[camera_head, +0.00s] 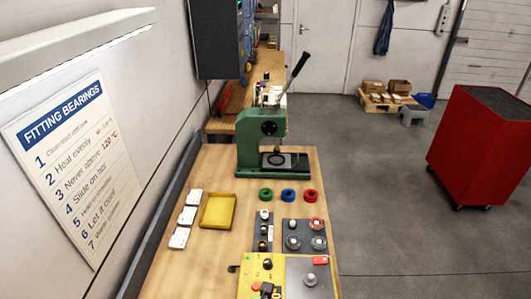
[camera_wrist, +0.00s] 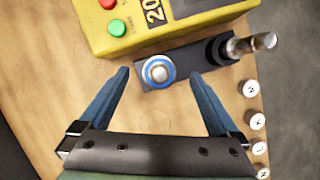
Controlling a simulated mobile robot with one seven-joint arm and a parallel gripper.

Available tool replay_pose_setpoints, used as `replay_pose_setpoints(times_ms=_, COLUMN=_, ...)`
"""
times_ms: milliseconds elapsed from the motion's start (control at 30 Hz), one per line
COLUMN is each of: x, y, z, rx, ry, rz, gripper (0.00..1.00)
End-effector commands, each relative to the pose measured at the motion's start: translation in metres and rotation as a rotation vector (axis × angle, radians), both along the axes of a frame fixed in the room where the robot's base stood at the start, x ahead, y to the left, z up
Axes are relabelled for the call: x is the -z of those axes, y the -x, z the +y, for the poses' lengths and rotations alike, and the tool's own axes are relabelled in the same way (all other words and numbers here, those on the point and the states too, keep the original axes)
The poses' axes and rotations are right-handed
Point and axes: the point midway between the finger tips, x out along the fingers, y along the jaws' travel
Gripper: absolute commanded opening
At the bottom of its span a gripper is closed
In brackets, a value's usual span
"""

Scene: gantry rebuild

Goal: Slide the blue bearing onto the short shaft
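In the wrist view my gripper (camera_wrist: 166,88) is open, its two blue-grey fingers spread wide. Ahead of the gap, clear of both fingers, is the blue bearing (camera_wrist: 148,80), a blue-and-silver ring. It appears to sit around the short shaft (camera_wrist: 158,72), whose round metal end shows in its middle. How far down it sits cannot be told from above. The dark base plate (camera_wrist: 186,62) beneath also bears a taller, dark-and-silver shaft (camera_wrist: 250,45) to the right. My gripper does not show in the head view.
A yellow box (camera_wrist: 165,22) with red and green buttons stands just beyond the plate. Several white discs (camera_wrist: 257,121) line the table's right edge. In the head view, a green press (camera_head: 250,150), a yellow tray (camera_head: 217,225) and green, blue (camera_head: 288,195) and red rings occupy the bench.

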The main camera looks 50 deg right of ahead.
Motion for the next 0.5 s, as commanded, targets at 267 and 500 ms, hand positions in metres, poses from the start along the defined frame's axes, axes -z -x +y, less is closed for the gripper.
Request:
replay_pose_setpoints(times_ms=267, x=-0.004, y=0.0, z=0.002, rx=-0.001, ry=0.0, rz=0.0, gripper=0.97)
replay_pose_setpoints(times_ms=500, x=-0.037, y=0.004, z=0.015, rx=-0.002, ry=0.002, rz=-0.004, gripper=0.97)
